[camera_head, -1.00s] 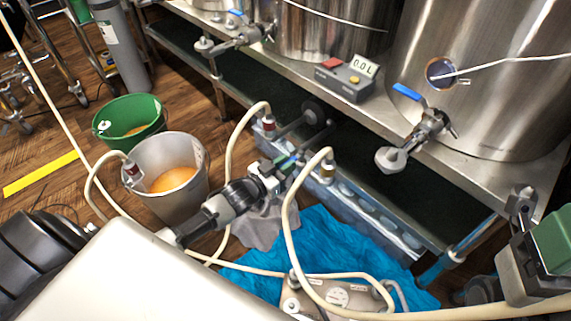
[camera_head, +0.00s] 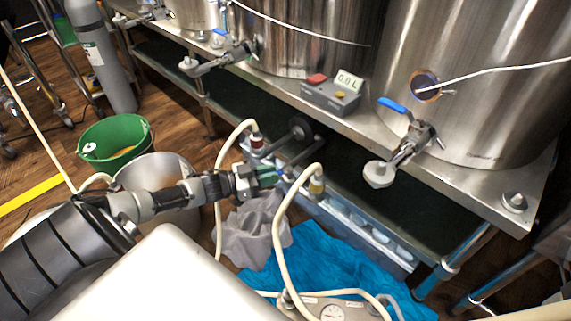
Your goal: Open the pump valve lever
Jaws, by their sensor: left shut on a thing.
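My left arm comes in from the left, and its gripper (camera_head: 272,177) is at the pump fittings in front of the low shelf. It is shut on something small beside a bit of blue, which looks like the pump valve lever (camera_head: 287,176). The fingers hide most of it, so its angle cannot be told. One hose fitting (camera_head: 256,142) stands behind the gripper and another, brass-coloured (camera_head: 316,186), to its right. My right gripper is not in view.
Steel kettles (camera_head: 480,80) stand on a steel bench with a blue-handled valve (camera_head: 398,110) and a box reading 0.0L (camera_head: 332,95). A green bucket (camera_head: 140,135) and a steel bucket (camera_head: 150,170) stand left. Hoses (camera_head: 278,235) loop over a blue cloth (camera_head: 325,250) and grey rag (camera_head: 250,230).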

